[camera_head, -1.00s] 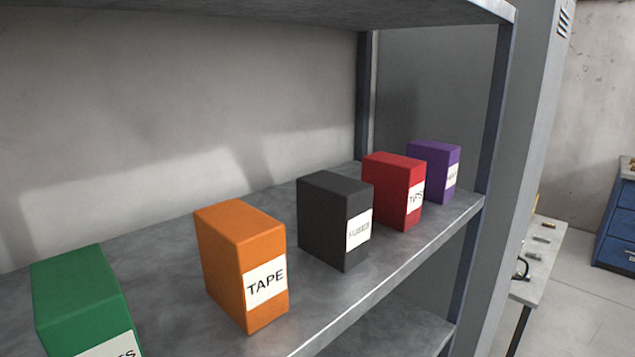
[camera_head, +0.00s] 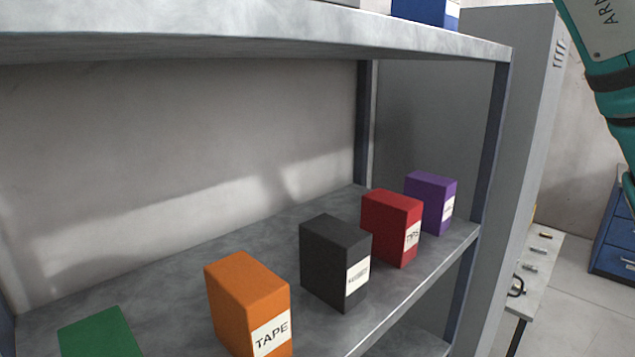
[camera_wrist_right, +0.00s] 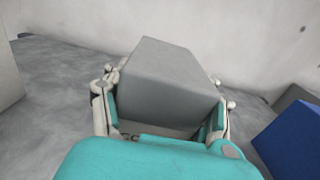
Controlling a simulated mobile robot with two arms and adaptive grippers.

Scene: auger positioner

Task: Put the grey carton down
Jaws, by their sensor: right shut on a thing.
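The grey carton (camera_wrist_right: 168,78) is in the middle of the right wrist view, between the teal-and-white fingers of my right gripper (camera_wrist_right: 164,100), which is shut on it. A grey surface (camera_wrist_right: 60,75) spreads below and around it; I cannot tell whether the carton touches this surface. Its underside is hidden. In the head view only part of my right arm shows at the upper right; the right gripper and the grey carton are out of that picture. My left gripper is in neither view.
A blue box (camera_wrist_right: 290,140) is close on the right in the wrist view; a pale box (camera_wrist_right: 8,75) is at left. In the head view, orange (camera_head: 248,305), black (camera_head: 335,262), red (camera_head: 391,228), purple (camera_head: 431,203) and green (camera_head: 100,335) cartons stand on the lower shelf (camera_head: 165,275).

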